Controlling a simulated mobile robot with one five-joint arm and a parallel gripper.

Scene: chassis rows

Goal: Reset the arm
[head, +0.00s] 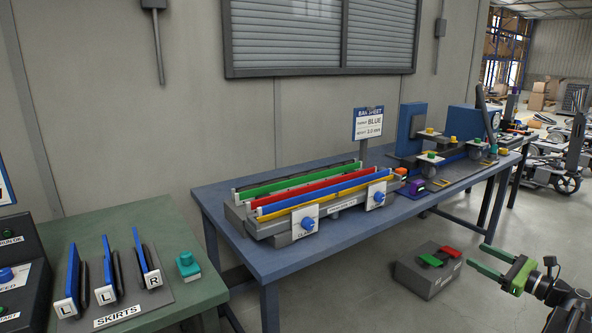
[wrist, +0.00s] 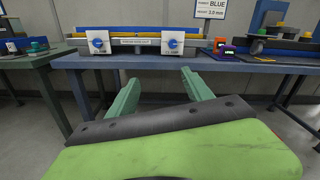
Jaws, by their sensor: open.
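My gripper (head: 500,266) is at the lower right of the head view, with green fingers spread apart and nothing between them. It is in front of the blue table (head: 300,253) and apart from it, over the floor. In the wrist view the two fingers of my gripper (wrist: 161,92) point toward the table's front edge, with a clear gap between them. The rest of my arm is mostly cut off at the right edge of the head view.
A fixture (head: 270,228) with coloured bars and blue knobs stands on the blue table. A green table (head: 150,310) holds the skirts rack (head: 120,315). A grey pedal box (head: 415,283) sits on the floor left of my gripper. Open floor surrounds it.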

